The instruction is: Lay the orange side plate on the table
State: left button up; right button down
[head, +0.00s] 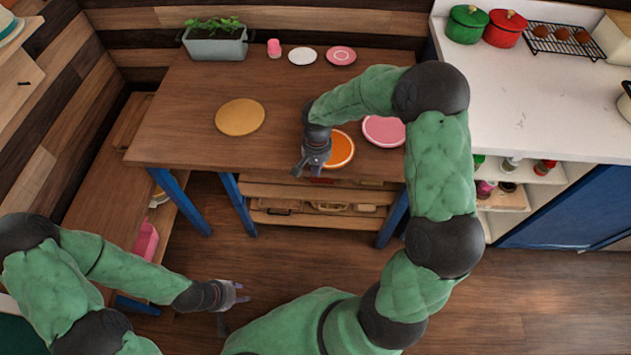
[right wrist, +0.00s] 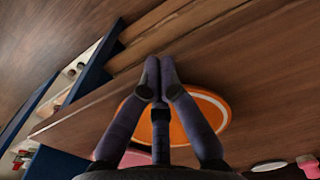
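The orange side plate (head: 343,150), with a pale ring near its rim, is at the table's front edge in the head view. It looks flat on the table (head: 190,120); a slight gap beneath cannot be ruled out. My right gripper (head: 307,168) is at its left side, hiding part of it. My left gripper (head: 235,296) is open and empty, low over the floor.
A pink plate (head: 384,131) lies just right of the orange plate. A tan round board (head: 240,117) lies to the left. A planter (head: 215,42), pink cup (head: 274,48) and two small plates stand at the back. The table's left front is clear.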

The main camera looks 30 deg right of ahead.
jog(key=w+d, duration=0.1)
jog(key=w, duration=0.1)
jog(key=w+d, duration=0.2)
jog(key=w+d+p, duration=0.1)
jog(key=w, duration=0.2)
jog(key=shift+d, duration=0.2)
